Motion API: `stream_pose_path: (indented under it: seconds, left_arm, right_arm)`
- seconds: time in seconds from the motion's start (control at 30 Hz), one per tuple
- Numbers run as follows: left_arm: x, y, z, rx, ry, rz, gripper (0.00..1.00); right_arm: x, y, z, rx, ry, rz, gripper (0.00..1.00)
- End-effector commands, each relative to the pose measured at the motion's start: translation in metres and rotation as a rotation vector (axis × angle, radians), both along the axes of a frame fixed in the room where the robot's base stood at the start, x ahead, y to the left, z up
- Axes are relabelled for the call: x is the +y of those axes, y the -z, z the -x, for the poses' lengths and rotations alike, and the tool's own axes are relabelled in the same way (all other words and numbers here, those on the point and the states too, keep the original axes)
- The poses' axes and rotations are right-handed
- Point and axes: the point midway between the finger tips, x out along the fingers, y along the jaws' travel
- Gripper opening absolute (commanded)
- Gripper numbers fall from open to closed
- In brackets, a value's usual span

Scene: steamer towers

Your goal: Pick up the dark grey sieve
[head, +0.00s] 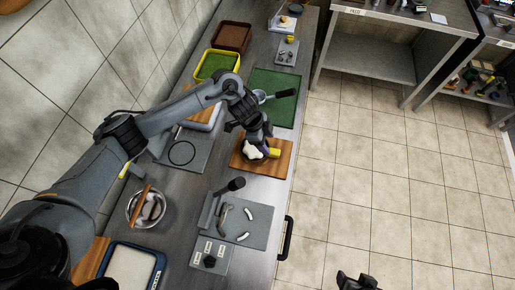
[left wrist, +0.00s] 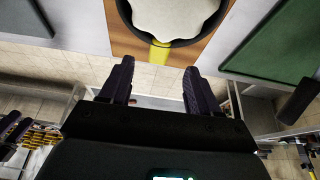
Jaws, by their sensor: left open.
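My left gripper (head: 262,137) is over the wooden board (head: 281,166), close to a dark round vessel with white contents (head: 253,151) and a short yellow handle (head: 275,153). In the left wrist view, my left gripper (left wrist: 156,72) is open and empty, with the dark-rimmed vessel (left wrist: 176,43) beyond its fingertips and the yellow handle (left wrist: 160,54) between them. A long dark handle (head: 284,93) with a round head lies on the green board (head: 284,112). I cannot tell surely which is the dark grey sieve. My right gripper (head: 357,282) is at the bottom edge.
A grey board with a dark ring (head: 181,152) lies left of the wooden board. A metal bowl (head: 148,207) and a grey board with small curved pieces (head: 258,226) are nearer. Yellow (head: 216,64) and brown (head: 232,37) trays stand farther back. The floor at right is clear.

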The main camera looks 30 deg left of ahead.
Motion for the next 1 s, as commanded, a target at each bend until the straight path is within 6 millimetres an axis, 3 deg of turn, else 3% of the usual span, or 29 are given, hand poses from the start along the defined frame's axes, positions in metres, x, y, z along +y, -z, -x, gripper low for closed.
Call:
stream_pose_path:
  seconds: [0.27,0.6,0.93,1.0]
  left_arm:
    - [-0.005,0.016,-0.001,0.001,-0.001,-0.001,0.62]
    - [-0.019,0.053,-0.004,-0.001,-0.001,-0.002,0.62]
    - [-0.021,0.057,-0.005,-0.002,-0.001,-0.002,0.62]
    - [-0.021,0.057,-0.005,-0.002,-0.001,-0.002,0.51]
  right_arm:
    - [0.001,0.001,0.0,0.001,0.0,-0.003,0.64]
    - [0.004,0.003,-0.001,-0.002,0.004,-0.012,0.64]
    - [0.004,0.002,-0.002,-0.004,0.005,-0.014,0.64]
    - [0.004,0.003,-0.002,-0.004,0.005,-0.014,0.64]
